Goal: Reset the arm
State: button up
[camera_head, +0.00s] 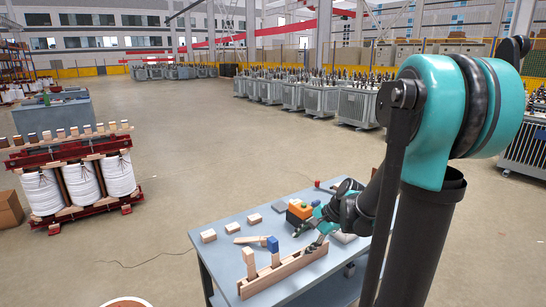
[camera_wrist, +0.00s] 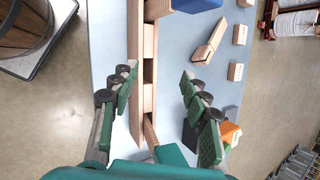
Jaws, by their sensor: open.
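My gripper (camera_wrist: 157,82) is open in the wrist view, its two padded fingers spread wide with nothing held between them. A long wooden slotted holder (camera_wrist: 135,60) runs below the gap between the fingers. In the head view my gripper (camera_head: 314,238) is over the right end of this holder (camera_head: 288,274), partly hidden by the arm. Whether the fingers touch the holder is unclear.
A barrel (camera_wrist: 25,30) stands beside the table. A transformer core (camera_head: 80,182) with white coils stands at left; the floor between is free.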

jog(key=s+d+f+n+h, duration=0.2)
jog(key=s+d+n+h, duration=0.1)
jog(key=s+n, duration=0.3)
jog(key=s+d+f+n+t+h, duration=0.1)
jog(key=s+d+f+n+h, duration=0.1)
jog(key=s+d+n, duration=0.3)
jog(key=s+n+h, duration=0.1)
jog(key=s, duration=0.1)
jog(key=shift+s+d+t, duration=0.25)
jog(key=shift+s+t, duration=0.05)
jog(key=shift+s, duration=0.1)
